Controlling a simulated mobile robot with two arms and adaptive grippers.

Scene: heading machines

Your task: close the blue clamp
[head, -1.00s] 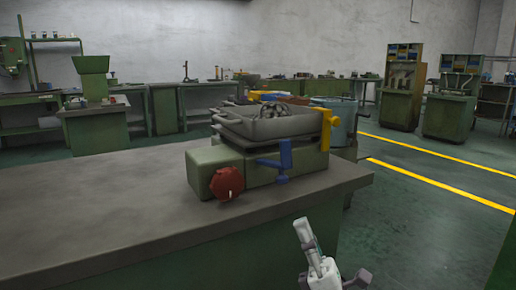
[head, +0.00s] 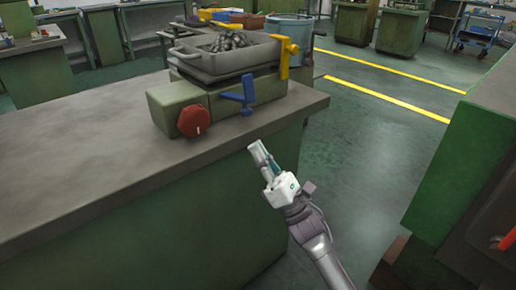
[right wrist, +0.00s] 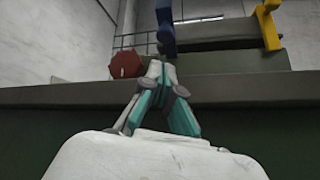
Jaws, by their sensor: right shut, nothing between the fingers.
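The blue clamp (head: 246,96) is on the front side of the green machine (head: 172,106) on the workbench. Its upright part stands up from a short arm that reaches left. The clamp also shows at the top of the right wrist view (right wrist: 166,26), partly cut off. My right gripper (head: 255,150) is shut and empty, in front of the bench edge, below and a little right of the clamp and apart from it. In the right wrist view its fingertips (right wrist: 157,68) meet below the clamp. My left gripper is not in view.
A yellow clamp (head: 287,56) is on the machine's right side, and a red knob (head: 194,121) is on its front left. A grey tray (head: 190,62) of metal parts sits on top. The bench edge (head: 225,143) lies close to my gripper. A green cabinet (head: 440,180) stands at right.

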